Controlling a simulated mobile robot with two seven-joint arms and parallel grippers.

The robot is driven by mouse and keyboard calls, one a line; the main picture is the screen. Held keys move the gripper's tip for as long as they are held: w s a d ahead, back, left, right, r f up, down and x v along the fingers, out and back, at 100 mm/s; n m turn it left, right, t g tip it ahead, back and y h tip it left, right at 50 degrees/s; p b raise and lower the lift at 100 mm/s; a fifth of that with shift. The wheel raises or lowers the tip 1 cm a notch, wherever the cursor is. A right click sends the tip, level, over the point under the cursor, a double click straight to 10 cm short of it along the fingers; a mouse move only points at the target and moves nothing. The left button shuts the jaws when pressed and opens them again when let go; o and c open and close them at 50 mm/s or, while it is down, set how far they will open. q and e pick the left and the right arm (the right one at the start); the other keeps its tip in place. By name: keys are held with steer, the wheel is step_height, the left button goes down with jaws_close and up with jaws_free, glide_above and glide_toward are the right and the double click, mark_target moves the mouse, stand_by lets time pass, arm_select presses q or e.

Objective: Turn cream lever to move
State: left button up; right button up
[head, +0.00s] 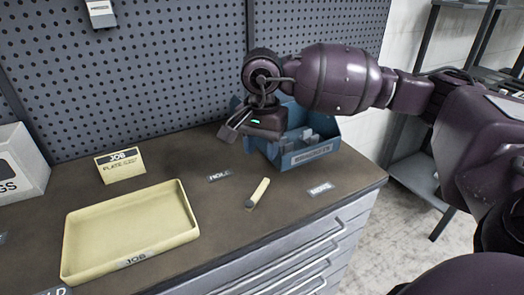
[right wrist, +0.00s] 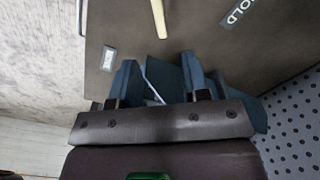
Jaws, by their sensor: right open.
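The cream lever (head: 260,189) lies on the brown bench top between the HOLD label (head: 220,176) and a second label (head: 321,189), probably MOVE. Its cream end points up and slightly right; its dark end is at the lower left. In the right wrist view the lever (right wrist: 158,16) shows at the top edge. My right gripper (head: 232,130) is open and empty, above the bench by the blue bin, behind the lever and apart from it. Its fingers (right wrist: 157,97) are spread in the right wrist view, with the bin beyond them. My left gripper is not in view.
The blue bin (head: 312,158) holds grey pieces near the bench's right end. A pegboard (head: 170,70) stands behind.

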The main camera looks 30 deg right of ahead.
mark_target(258, 194)
steer(key=shift+c, duration=0.4)
